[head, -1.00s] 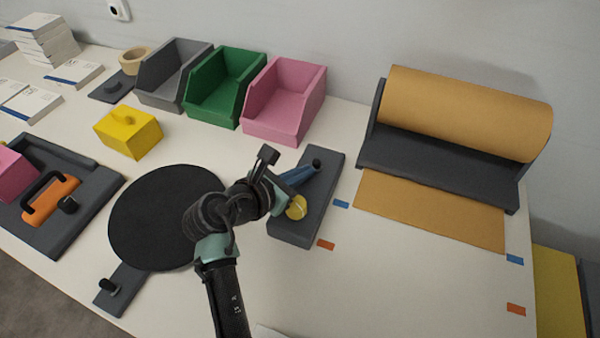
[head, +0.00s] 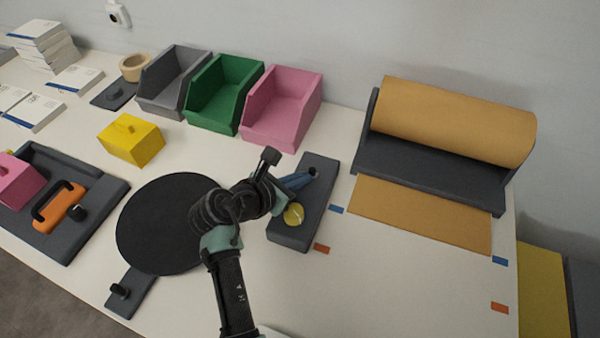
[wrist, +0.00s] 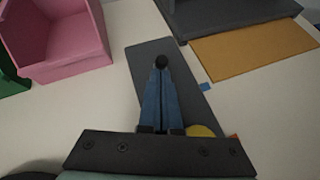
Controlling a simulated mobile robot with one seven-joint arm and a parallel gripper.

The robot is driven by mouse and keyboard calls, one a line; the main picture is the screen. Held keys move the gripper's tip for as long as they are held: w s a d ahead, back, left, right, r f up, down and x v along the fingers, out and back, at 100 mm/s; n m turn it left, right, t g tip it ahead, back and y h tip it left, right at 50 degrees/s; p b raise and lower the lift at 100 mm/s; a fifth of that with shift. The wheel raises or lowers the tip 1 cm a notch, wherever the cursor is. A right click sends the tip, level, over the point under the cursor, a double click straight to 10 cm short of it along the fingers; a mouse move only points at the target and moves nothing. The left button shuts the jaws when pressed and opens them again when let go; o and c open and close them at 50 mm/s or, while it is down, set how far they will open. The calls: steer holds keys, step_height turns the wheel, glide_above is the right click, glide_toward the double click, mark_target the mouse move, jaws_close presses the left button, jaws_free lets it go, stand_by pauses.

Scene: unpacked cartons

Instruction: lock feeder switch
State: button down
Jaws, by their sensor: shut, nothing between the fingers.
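A dark grey switch base (head: 291,232) lies on the table right of the black round disc. A black knob (head: 313,172) stands at its far end and a yellow round piece (head: 294,214) sits near its front end. My gripper (head: 309,175) is over the base with its blue fingers shut and empty. In the wrist view the fingertips (wrist: 161,70) meet the knob (wrist: 161,61); I cannot tell whether they touch it. The yellow piece (wrist: 200,131) is partly hidden by my gripper there, as is the near part of the base (wrist: 195,95).
A pink bin (head: 283,108) and a green bin (head: 222,92) stand behind. A brown paper roll (head: 450,120) on a dark holder stands at right. The black disc (head: 160,235), a yellow box (head: 131,140) and an orange-handled tray (head: 95,215) are left.

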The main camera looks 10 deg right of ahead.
mark_target(310, 168)
steer(key=shift+w+r+g+p, duration=0.1)
steer(key=shift+r+g+p, duration=0.2)
steer(key=shift+p, duration=0.9)
steer(key=p, duration=0.3)
steer(key=r+g+y+p, duration=0.1)
steer(key=p, duration=0.2)
steer(key=shift+w+d+r+g+y, duration=0.25)
steer(key=shift+w+d+g+y, duration=0.05)
steer(key=shift+w+d, duration=0.05)
steer(key=g+p, duration=0.1)
steer(key=g+y+p, duration=0.1)
steer(key=p, duration=0.1)
steer(key=shift+w+d+n+y, duration=0.3)
steer(key=shift+w+n, duration=0.1)
steer(key=shift+a+f, duration=0.1)
steer(key=shift+f, duration=0.15)
steer(key=shift+r, duration=0.15)
steer(key=shift+r+p, duration=0.7)
steer(key=shift+p, duration=0.25)
